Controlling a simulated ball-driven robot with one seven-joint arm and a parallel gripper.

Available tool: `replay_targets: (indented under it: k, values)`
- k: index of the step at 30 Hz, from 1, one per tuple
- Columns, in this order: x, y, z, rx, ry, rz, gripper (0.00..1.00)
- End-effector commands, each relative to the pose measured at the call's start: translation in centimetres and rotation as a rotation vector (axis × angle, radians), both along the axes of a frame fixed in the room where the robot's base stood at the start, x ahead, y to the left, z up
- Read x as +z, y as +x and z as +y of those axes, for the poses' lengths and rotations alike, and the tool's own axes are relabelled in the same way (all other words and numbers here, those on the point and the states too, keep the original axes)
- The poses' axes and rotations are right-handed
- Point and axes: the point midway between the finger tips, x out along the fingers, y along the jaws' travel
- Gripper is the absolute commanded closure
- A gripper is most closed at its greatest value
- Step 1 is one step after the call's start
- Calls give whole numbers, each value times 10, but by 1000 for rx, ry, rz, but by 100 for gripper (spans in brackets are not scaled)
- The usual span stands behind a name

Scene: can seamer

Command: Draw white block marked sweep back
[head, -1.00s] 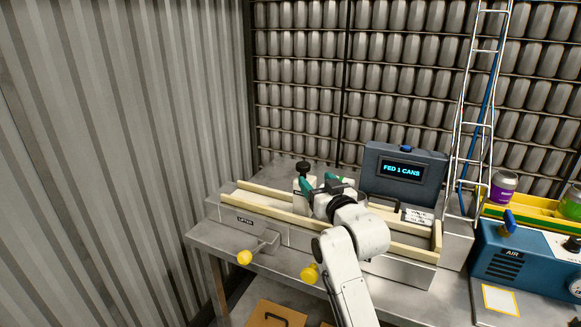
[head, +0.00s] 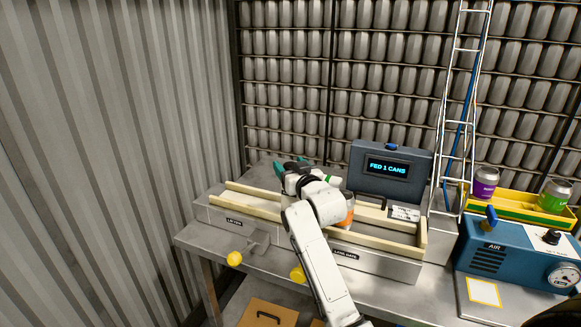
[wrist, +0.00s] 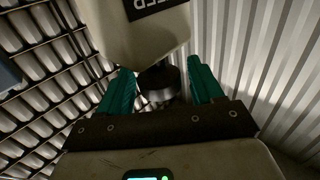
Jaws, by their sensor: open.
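The white block marked sweep (wrist: 150,35) fills the top of the wrist view, with only the end of its dark label showing. A dark round knob (wrist: 158,82) with a pale metallic band sits at its near end. My gripper (wrist: 160,66) is open, its teal fingers on either side of the knob with gaps to it. In the head view my gripper (head: 292,163) is at the back of the railed machine (head: 385,262), and my arm hides the block.
An orange can (head: 348,207) stands between the cream rails, right of my wrist. A display box (head: 390,173) reading "FED 1 CANS" stands behind. A yellow-handled lever (head: 234,258) juts out in front. A wire ladder-like chute (head: 456,110) rises at right.

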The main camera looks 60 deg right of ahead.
Motion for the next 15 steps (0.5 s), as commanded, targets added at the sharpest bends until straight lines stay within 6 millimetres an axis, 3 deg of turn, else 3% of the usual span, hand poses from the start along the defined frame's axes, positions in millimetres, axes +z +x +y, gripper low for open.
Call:
replay_targets:
  k: [2, 15]
  values:
    - [0, 0, 0, 0, 0, 0, 40]
    - [0, 0, 0, 0, 0, 0, 82]
